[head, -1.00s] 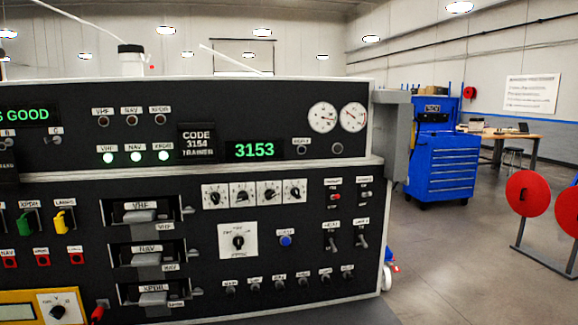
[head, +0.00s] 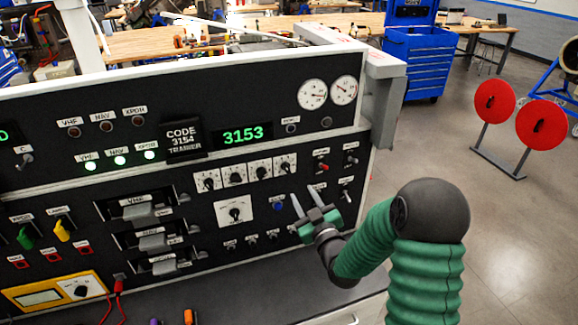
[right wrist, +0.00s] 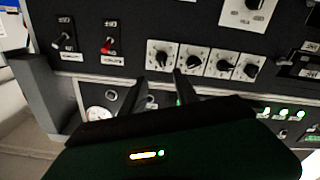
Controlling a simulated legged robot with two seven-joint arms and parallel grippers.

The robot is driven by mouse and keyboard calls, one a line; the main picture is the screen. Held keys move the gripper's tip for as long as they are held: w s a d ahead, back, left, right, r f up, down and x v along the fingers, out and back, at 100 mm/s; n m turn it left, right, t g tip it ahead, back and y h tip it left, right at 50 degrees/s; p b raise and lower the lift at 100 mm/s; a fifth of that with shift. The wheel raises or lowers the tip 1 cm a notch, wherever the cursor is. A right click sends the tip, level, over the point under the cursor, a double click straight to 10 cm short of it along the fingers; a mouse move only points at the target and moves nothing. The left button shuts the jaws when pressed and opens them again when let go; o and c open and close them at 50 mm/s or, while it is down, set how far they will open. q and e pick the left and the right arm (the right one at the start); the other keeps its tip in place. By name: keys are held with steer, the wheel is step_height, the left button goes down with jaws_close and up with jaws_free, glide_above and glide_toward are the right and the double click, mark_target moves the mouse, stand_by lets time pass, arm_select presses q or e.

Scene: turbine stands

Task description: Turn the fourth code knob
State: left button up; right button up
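The code knobs sit in a row of white plates on the black panel. The fourth code knob (head: 284,167) is the rightmost in the head view. In the right wrist view the panel appears upside down, and this knob (right wrist: 161,57) is leftmost in the row. The green display (head: 243,135) reads 3153, and the placard (head: 183,140) reads CODE 3154 TRAINER. My right gripper (head: 304,195) is open and empty, with its fingers apart, just below and right of the fourth knob. In the wrist view its fingertips (right wrist: 160,78) lie near that knob, apparently not touching. My left gripper is out of view.
A selector knob (head: 235,211) and blue button (head: 278,206) sit below the row. Toggle switches (head: 322,167) are to its right. A grey box (head: 384,95) juts from the panel's right side. A dark ledge (head: 250,290) runs below.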

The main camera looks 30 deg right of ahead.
mark_target(289, 172)
steer(key=p+x, duration=0.1)
steer(key=x, duration=0.4)
steer(key=p+x, duration=0.2)
steer(key=x, duration=0.4)
steer(key=shift+w+a+f, duration=0.1)
steer(key=shift+w+f, duration=0.05)
steer(key=shift+f, duration=0.05)
steer(key=shift+w, duration=0.4)
steer(key=shift+c, duration=0.3)
steer(key=shift+w, duration=0.1)
steer(key=shift+c, duration=1.2)
jaws_close()
